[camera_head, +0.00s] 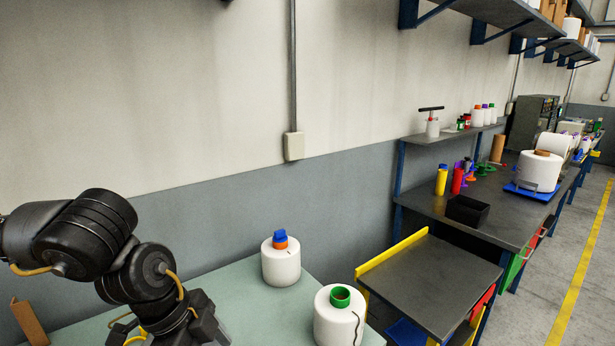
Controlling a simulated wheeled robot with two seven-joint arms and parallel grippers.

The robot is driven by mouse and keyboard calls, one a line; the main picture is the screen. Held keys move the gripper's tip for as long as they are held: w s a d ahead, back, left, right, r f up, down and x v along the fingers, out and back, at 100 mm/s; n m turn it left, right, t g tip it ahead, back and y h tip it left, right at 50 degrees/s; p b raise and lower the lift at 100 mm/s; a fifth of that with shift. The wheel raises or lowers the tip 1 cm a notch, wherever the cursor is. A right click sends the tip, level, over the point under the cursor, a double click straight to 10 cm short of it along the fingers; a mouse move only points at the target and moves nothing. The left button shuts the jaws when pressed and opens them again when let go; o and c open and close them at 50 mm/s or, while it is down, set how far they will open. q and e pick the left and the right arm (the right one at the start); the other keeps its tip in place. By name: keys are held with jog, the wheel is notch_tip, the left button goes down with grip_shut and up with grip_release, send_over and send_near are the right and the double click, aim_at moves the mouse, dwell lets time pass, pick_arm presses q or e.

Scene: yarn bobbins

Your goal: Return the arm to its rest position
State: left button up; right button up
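My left arm (90,235) comes in from the left, with black links and yellow cables. Its gripper end (190,325) is low in the picture, over the pale green table, and its fingertips are cut off or hidden, so I cannot tell whether it is open. No held thing shows there. A white bobbin with a blue and orange top (281,262) stands on the table to its right, apart from it. A white bobbin with a green core (339,316) stands nearer, cut by the bottom edge. My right gripper is not in view.
The pale green table (235,292) is bare between arm and bobbins. A dark side table (430,285) with a yellow edge stands to the right. Beyond is a workbench (490,212) with bottles, a black box (467,211) and a large bobbin (538,171). A wall is behind.

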pick_arm(q)
jog(key=s+d+r+t+h, duration=0.1)
jog(key=d+t+h, duration=0.4)
jog(key=d+h, duration=1.05)
jog(key=w+a+f+n+t+y, duration=0.3)
jog(key=a+f+n+t+y, duration=0.3)
jog(key=a+f+n+y, duration=0.7)
jog(key=s+a+f+n+g+y, duration=0.2)
jog(key=s+a+f+g+y, duration=0.15)
jog(key=s+a+f, duration=0.45)
jog(key=s+a+f+n+g+y, duration=0.1)
jog(key=s+a+f+g+y, duration=0.3)
jog(key=s+f, duration=0.6)
notch_tip(320, 180, down, 30)
jog(key=s+g+h+b, duration=0.1)
jog(key=s+g+b, duration=0.1)
jog(key=b, duration=0.4)
jog(key=s+a+f+b, duration=0.1)
jog(key=s+f+b, duration=0.1)
jog(key=s+f, duration=0.6)
jog(key=s+a+f+g+b, duration=0.1)
jog(key=s+a+f+b, duration=0.1)
jog(key=s+f, duration=0.6)
notch_tip(320, 180, down, 5)
jog(key=shift+r, duration=0.2)
